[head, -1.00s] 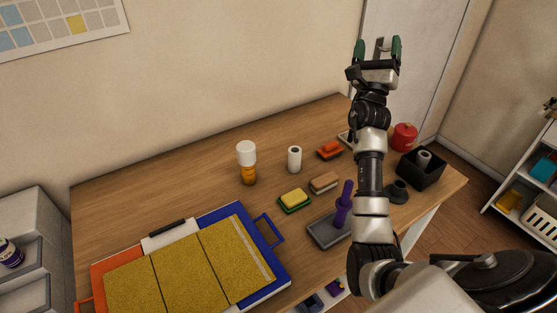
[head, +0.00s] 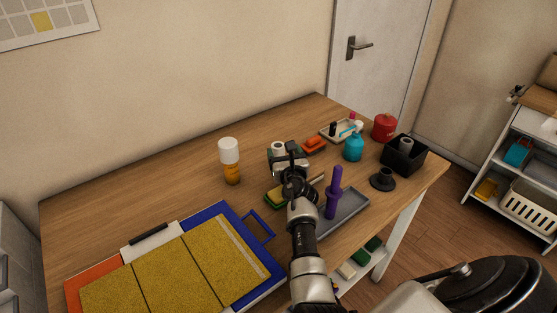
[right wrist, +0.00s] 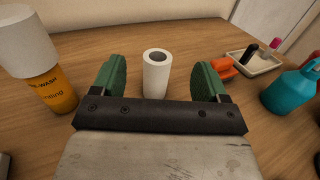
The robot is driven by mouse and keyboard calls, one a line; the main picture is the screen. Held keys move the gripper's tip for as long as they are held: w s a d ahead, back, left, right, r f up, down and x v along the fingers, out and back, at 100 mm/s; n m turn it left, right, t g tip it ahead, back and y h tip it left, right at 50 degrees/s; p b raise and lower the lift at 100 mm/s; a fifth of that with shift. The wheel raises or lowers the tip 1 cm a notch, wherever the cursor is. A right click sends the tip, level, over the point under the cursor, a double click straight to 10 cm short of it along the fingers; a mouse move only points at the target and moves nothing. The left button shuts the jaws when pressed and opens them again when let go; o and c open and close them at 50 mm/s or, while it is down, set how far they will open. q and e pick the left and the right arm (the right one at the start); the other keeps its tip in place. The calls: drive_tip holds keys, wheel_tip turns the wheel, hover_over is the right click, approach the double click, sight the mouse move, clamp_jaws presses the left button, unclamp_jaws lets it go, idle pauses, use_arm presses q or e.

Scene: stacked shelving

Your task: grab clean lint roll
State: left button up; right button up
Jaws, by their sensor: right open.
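The white lint roll (right wrist: 156,75) stands upright on the wooden table, its dark hollow core showing at the top. In the right wrist view it appears between the green fingers of my right gripper (right wrist: 160,80), with a gap on each side. In the head view the roll (head: 278,146) is mostly hidden behind my right gripper (head: 285,155), which is open and empty. A purple handle (head: 334,190) stands upright on a grey tray (head: 352,203) to the right of my right arm. My left gripper is not in view.
An orange bottle with a white cap (head: 231,162) stands left of the roll. An orange brush (head: 314,145), a teal bottle (head: 353,147), a red canister (head: 384,127) and a black box (head: 411,160) with a grey roll stand to the right. A yellow-panelled board (head: 180,268) lies in front.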

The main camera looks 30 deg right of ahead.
sight(280, 150)
wheel_tip(280, 150, down, 2)
drive_tip(key=shift+f, duration=0.25)
drive_tip(key=shift+w+d+f+b, duration=0.1)
drive_tip(key=shift+w+f+b, duration=0.1)
drive_tip(key=shift+w+b, duration=0.1)
drive_tip(key=shift+w+d+r, duration=0.1)
drive_tip(key=shift+w+r, duration=0.05)
drive_tip(key=shift+w, duration=0.4)
drive_tip(key=b+x, duration=0.1)
drive_tip(key=x, duration=0.5)
drive_tip(key=shift+s, duration=0.1)
drive_tip(key=c, duration=1)
